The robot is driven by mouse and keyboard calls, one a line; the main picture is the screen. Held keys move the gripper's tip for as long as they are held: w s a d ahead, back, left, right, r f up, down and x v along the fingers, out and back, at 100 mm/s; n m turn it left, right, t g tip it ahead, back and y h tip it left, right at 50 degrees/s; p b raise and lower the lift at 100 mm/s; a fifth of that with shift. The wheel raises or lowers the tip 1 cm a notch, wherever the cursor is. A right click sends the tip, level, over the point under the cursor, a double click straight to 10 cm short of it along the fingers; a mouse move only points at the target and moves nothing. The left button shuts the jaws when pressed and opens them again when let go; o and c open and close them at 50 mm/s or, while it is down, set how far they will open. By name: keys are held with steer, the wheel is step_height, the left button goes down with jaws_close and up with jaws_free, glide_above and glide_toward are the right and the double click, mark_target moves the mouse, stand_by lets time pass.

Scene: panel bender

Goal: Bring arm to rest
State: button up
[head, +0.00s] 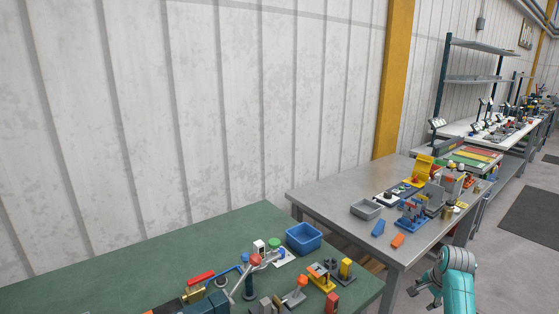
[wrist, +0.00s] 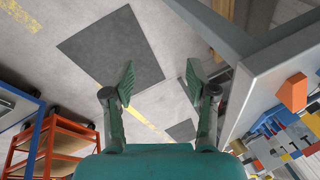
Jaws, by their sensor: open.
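My gripper (wrist: 159,83) is open and empty in the wrist view. In the head view my teal and grey arm (head: 457,285) shows at the lower right, in front of the grey table (head: 335,197). Much of the arm is cut off by the lower edge, and I cannot make out the fingers clearly there. Nothing touches the fingers in the wrist view.
A green bench (head: 150,260) with a blue bin (head: 304,238) and several fixtures stands at the lower left. In the wrist view a table edge (wrist: 262,80) lies close right of the fingers, and an orange shelf cart (wrist: 62,140) is at the lower left. Dark mats (wrist: 108,48) lie on open floor.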

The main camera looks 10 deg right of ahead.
steer(key=s+a+f+n+t, duration=0.1)
steer(key=s+a+f+n, duration=0.1)
steer(key=s+a+f, duration=0.35)
steer(key=s+a+f+n+t, duration=0.1)
steer(key=s+a+f+n, duration=0.1)
steer(key=a+f, duration=0.6)
steer(key=s+a+f+n+t, duration=0.1)
steer(key=s+a+f+n, duration=0.1)
steer(key=s+a+f, duration=0.45)
steer(key=s+a+n+t+h, duration=0.1)
steer(key=s+a+n+t, duration=0.1)
steer(key=s+a, duration=0.55)
steer(key=s+a+r+n+t, duration=0.2)
steer(key=s+a+r+n, duration=0.15)
steer(key=s+a, duration=0.5)
steer(key=s+a+r+n+t+y, duration=0.1)
steer(key=s+a+r+n+t, duration=0.1)
steer(key=s+r, duration=0.7)
steer(key=s+a+r+n+t+y, duration=0.1)
steer(key=s+a+r+n, duration=0.2)
steer(key=s+r, duration=0.6)
step_height(320, 180, up, 4)
steer(key=shift+s+a+f+n+t+y, duration=0.1)
steer(key=shift+s+a+n+t+y, duration=0.25)
steer(key=shift+a, duration=0.2)
